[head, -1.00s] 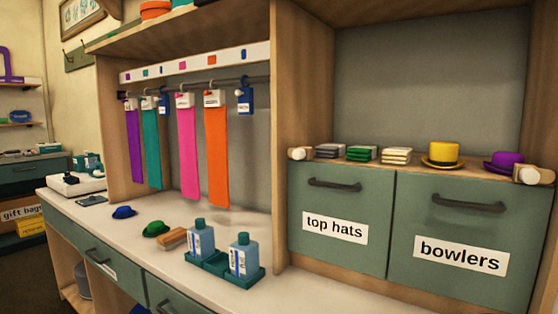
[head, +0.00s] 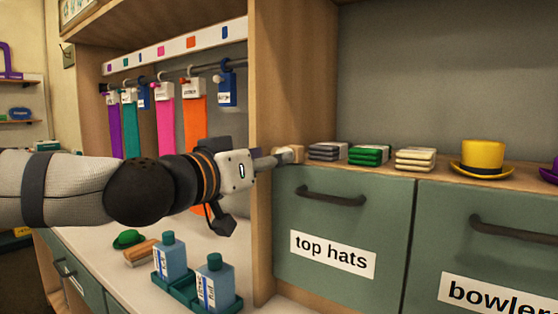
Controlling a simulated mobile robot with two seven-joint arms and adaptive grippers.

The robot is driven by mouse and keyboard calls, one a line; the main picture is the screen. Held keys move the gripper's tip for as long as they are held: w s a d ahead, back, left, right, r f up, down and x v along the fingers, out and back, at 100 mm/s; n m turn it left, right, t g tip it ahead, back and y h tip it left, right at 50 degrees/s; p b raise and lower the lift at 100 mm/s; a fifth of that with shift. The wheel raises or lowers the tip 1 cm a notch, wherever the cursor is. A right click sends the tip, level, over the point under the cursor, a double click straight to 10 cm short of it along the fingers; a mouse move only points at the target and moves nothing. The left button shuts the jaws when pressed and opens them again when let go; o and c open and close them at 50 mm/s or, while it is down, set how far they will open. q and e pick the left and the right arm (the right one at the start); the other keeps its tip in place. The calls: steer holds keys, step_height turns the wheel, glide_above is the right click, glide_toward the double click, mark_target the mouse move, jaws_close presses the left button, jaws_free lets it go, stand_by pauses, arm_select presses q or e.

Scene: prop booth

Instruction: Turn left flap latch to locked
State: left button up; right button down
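The left flap latch (head: 292,153) is a small pale wooden block at the top left corner of the green "top hats" flap (head: 310,220). The flap is closed. My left gripper (head: 275,159) reaches in from the left, its grey fingertips at the latch's left side and seeming to touch it. The fingers overlap in this view, so whether they are shut on the latch is unclear. My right gripper is out of view.
Folded stacks, a green one (head: 368,155) among them, and a yellow top hat (head: 483,158) stand on the ledge above the flaps. Blue bottles (head: 214,284) stand in a teal tray below my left arm. Coloured sashes hang behind it.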

arm_select(q)
steer(key=x, duration=0.3)
steer(key=shift+w+d+r, duration=0.1)
steer(key=shift+w+d, duration=0.1)
steer(key=shift+w, duration=0.05)
jaws_close()
